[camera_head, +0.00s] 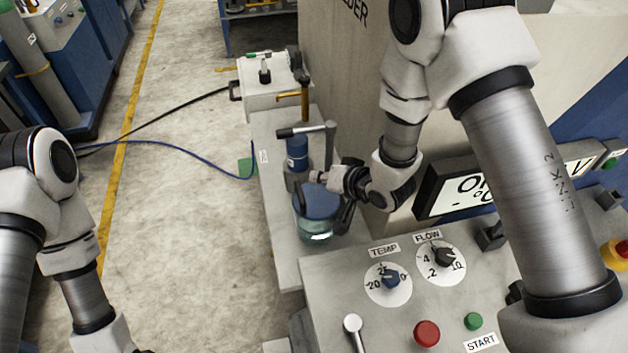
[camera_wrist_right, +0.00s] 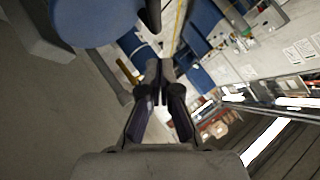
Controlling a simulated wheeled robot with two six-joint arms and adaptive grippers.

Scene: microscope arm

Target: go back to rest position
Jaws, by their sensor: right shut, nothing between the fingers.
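My right gripper (camera_head: 335,186) reaches in from the right, close to a blue-topped glass jar (camera_head: 318,203) and a blue cylinder with a lever handle (camera_head: 297,150) on the grey bench. In the right wrist view its fingers (camera_wrist_right: 161,82) are together with nothing between them. A round blue surface (camera_wrist_right: 95,18) shows at the upper left of that view, apart from the fingertips. My left arm (camera_head: 70,230) hangs at the left edge of the head view. Its gripper is below the frame.
The control panel (camera_head: 330,290) with TEMP and FLOW dials (camera_head: 388,283), a red button (camera_head: 427,333) and a green START button (camera_head: 473,321) lies below my right arm. A large beige cabinet (camera_head: 345,90) stands behind. Open floor (camera_head: 180,200) lies left, crossed by a blue cable (camera_head: 190,150).

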